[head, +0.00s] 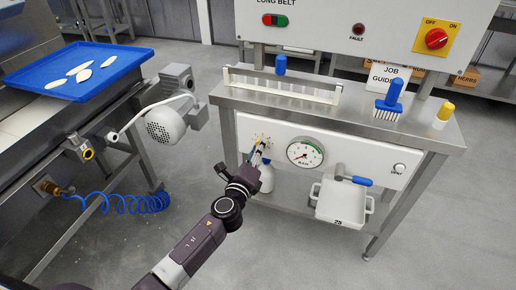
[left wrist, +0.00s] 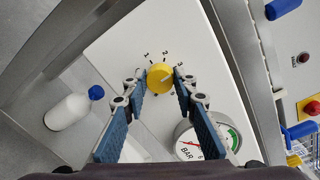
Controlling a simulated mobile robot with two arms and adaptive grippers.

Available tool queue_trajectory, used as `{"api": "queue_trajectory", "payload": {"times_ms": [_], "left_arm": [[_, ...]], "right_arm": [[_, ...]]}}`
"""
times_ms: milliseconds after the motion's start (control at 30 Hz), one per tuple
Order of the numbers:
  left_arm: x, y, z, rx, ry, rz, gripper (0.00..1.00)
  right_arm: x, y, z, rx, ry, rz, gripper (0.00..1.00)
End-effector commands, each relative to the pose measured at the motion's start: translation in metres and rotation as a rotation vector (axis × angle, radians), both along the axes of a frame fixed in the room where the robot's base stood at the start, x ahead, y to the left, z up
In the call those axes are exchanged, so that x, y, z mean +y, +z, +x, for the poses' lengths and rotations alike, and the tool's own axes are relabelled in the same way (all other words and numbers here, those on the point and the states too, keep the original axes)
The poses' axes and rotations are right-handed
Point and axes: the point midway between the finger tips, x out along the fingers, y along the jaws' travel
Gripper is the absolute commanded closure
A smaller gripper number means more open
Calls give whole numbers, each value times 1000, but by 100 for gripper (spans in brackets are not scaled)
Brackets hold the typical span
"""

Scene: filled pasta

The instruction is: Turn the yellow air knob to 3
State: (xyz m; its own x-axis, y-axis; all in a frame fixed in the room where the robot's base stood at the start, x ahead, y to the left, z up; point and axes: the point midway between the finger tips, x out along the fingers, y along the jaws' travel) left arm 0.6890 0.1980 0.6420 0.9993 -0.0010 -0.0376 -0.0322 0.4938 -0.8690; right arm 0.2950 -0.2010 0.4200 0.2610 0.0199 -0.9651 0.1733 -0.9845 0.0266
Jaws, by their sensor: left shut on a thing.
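The yellow air knob (left wrist: 160,77) is on a white panel (left wrist: 207,65) with printed numbers around it; 1, 2 and 3 run along its upper side in the left wrist view. My left gripper (left wrist: 160,80) has one finger on each side of the knob and is shut on it. The knob's pointer is too small to read surely. In the head view my left gripper (head: 262,147) reaches the left part of the panel and mostly hides the knob. My right gripper is in neither view.
A round BAR gauge (head: 305,153) is right of the knob. A white bottle with a blue cap (left wrist: 68,111) stands below the panel. A white pan (head: 340,201) and a blue-handled tool (head: 355,179) are further right. A motor (head: 168,122) is at left.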

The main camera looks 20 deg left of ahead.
Motion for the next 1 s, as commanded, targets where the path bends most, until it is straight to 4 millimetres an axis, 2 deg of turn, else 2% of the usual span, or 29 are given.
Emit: {"api": "queue_trajectory", "payload": {"times_ms": [267,700,733,867,1000], "left_arm": [[-1,-1,0,-1,-2,66,98],[-1,-2,-1,-1,-2,73,98],[-1,-2,-1,-1,-2,73,72],[-1,-1,0,-1,-2,73,58],[-1,-1,0,-1,-1,73,56]], "right_arm": [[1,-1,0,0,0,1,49],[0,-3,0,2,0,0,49],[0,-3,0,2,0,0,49],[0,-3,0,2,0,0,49],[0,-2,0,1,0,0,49]]}}
